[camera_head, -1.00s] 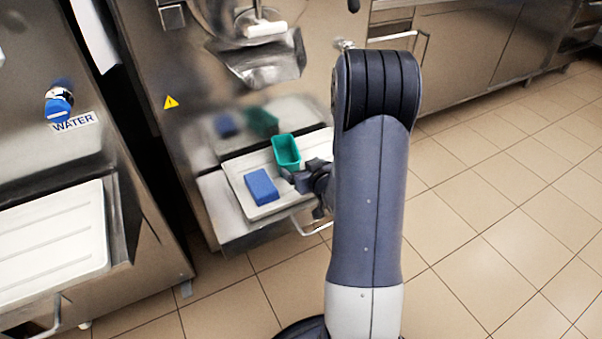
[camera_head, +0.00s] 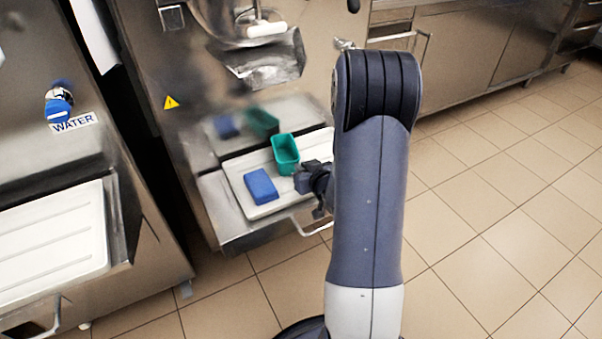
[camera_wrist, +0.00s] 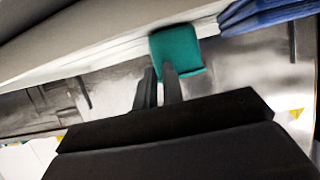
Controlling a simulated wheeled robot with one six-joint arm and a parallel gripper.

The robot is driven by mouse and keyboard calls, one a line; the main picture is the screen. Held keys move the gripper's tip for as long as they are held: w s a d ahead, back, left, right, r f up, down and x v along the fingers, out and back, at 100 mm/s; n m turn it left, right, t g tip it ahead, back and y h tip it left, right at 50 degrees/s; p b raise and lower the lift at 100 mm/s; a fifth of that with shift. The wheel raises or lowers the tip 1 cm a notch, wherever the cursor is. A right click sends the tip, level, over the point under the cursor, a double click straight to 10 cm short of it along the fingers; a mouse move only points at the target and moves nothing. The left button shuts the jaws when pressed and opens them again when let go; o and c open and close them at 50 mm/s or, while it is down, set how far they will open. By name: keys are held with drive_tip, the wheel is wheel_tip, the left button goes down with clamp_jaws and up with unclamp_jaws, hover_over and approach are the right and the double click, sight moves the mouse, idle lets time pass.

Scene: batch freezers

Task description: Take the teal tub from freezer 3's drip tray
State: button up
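The teal tub (camera_head: 285,154) stands upright on the white drip tray (camera_head: 240,186) of the middle machine, towards its back right; it looks empty. It also shows in the wrist view (camera_wrist: 183,48), beyond my fingertips. My gripper (camera_head: 302,181) is just in front and to the right of the tub in the head view. In the wrist view my gripper (camera_wrist: 158,80) has two dark fingers with a gap between them, nothing seen held. One finger overlaps the tub in the picture; whether it touches cannot be told. My arm hides the tray's right end.
A metal handle (camera_head: 312,228) juts out below the tray. Another machine with a WATER label (camera_head: 74,122) stands left. Tiled floor (camera_head: 490,215) at right is clear.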

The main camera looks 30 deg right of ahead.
clamp_jaws()
wheel_tip(320, 180, up, 10)
drive_tip(key=p, duration=0.3)
drive_tip(key=shift+p, duration=0.4)
drive_tip(key=o, duration=1.7)
unclamp_jaws()
drive_tip(key=shift+o, duration=0.2)
